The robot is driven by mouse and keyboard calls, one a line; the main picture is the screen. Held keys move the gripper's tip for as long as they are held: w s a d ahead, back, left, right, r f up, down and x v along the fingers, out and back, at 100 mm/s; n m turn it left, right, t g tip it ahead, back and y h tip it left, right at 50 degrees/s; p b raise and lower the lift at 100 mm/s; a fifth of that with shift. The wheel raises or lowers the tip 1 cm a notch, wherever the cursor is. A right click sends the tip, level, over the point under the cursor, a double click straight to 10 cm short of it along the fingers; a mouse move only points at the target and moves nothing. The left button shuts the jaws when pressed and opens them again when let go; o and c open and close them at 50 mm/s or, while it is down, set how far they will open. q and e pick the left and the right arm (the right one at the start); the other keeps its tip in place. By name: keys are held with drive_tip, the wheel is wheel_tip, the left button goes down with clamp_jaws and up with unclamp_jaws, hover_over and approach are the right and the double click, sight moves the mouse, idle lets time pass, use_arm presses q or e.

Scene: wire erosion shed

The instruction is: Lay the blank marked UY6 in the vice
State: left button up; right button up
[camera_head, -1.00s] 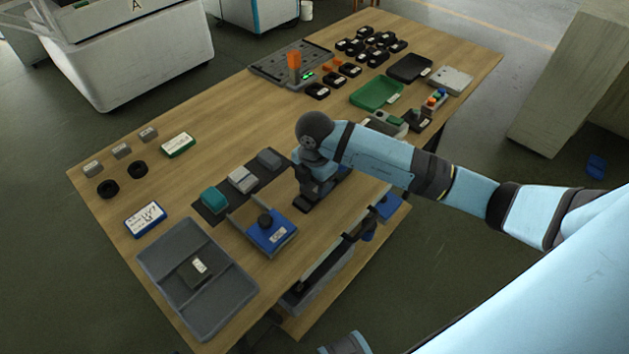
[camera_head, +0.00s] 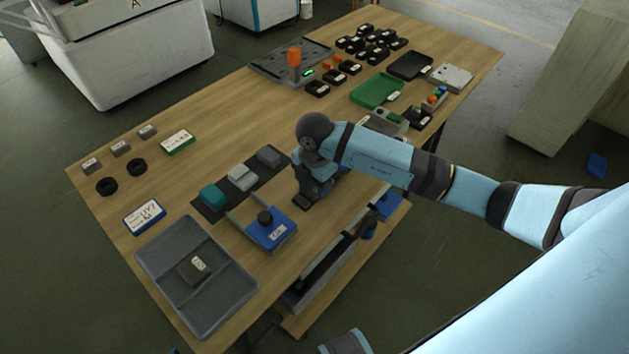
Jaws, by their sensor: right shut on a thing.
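My right gripper (camera_head: 309,194) points down low over the table, right of the dark mat with the blocks. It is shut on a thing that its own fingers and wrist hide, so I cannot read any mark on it. A dark block (camera_head: 188,273) with a small white label lies in the grey divided tray (camera_head: 236,301); the label is too small to read. A blue fixture (camera_head: 275,239) with a black knob and grey side plates stands left of my gripper. I cannot tell for sure which thing is the vice. My left gripper does not show.
A dark mat (camera_head: 223,204) carries teal, white and grey blocks. Grey blocks and black rings lie at the left. A green tray (camera_head: 367,95), a black tray (camera_head: 403,67) and several black labelled pieces stand at the back.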

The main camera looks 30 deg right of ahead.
drive_tip(key=shift+f, duration=0.1)
drive_tip(key=o, duration=1.6)
drive_tip(key=shift+r+p, duration=0.4)
drive_tip(key=shift+r, duration=0.1)
drive_tip(key=shift+r+p, duration=2.5)
drive_tip(key=shift+r, duration=0.5)
